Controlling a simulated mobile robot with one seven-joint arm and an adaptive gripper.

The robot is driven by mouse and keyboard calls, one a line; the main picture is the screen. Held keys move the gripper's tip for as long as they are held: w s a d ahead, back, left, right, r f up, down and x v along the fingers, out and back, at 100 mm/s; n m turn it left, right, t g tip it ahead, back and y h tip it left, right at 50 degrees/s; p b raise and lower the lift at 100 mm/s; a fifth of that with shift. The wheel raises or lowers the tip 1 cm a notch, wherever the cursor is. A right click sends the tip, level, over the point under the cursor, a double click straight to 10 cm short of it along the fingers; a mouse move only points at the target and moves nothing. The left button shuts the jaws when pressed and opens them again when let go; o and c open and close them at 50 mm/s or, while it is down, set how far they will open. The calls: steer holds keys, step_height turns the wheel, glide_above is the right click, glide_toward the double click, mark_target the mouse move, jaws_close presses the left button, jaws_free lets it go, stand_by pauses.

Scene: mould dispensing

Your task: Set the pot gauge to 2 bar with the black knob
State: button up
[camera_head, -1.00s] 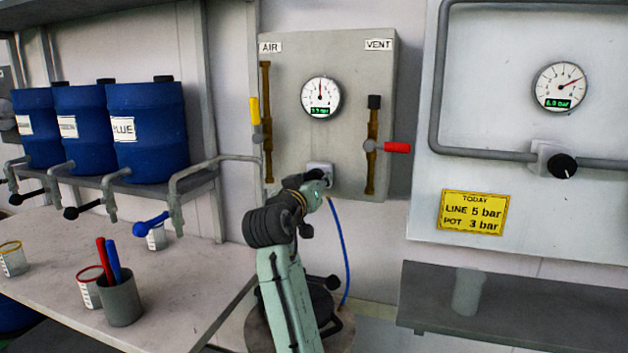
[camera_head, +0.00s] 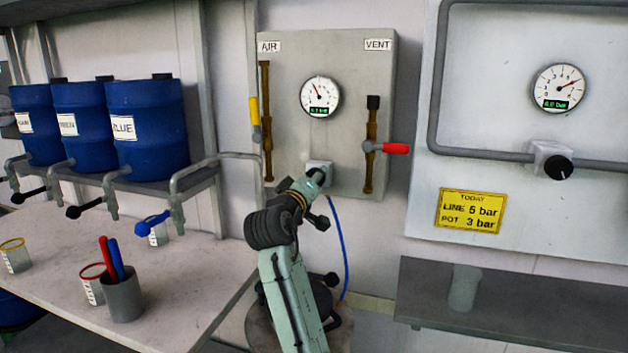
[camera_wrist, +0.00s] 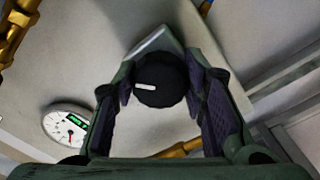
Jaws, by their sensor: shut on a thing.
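The pot gauge (camera_head: 321,97) is a round white dial on the grey panel between the AIR and VENT labels. Its needle points up and to the left; its green digits are too small to read surely. It also shows tilted in the wrist view (camera_wrist: 67,127). The black knob (camera_wrist: 160,84) has a white mark, pointing left in the wrist view. My gripper (camera_wrist: 162,92) is shut on the knob, one finger on each side. In the head view my gripper (camera_head: 314,181) reaches the knob's mount under the gauge and hides the knob.
A second gauge (camera_head: 559,88) and another black knob (camera_head: 559,168) are on the right panel. A yellow sign (camera_head: 470,211) reads line 5 bar, pot 3 bar. A red-handled valve (camera_head: 392,148) and a yellow-handled valve (camera_head: 255,111) flank the pot gauge. Blue drums (camera_head: 148,130) stand left.

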stand_by(0.3)
steer(key=o, duration=1.2)
steer(key=shift+c, duration=0.2)
steer(key=v, duration=1.2)
steer(key=shift+a, duration=0.1)
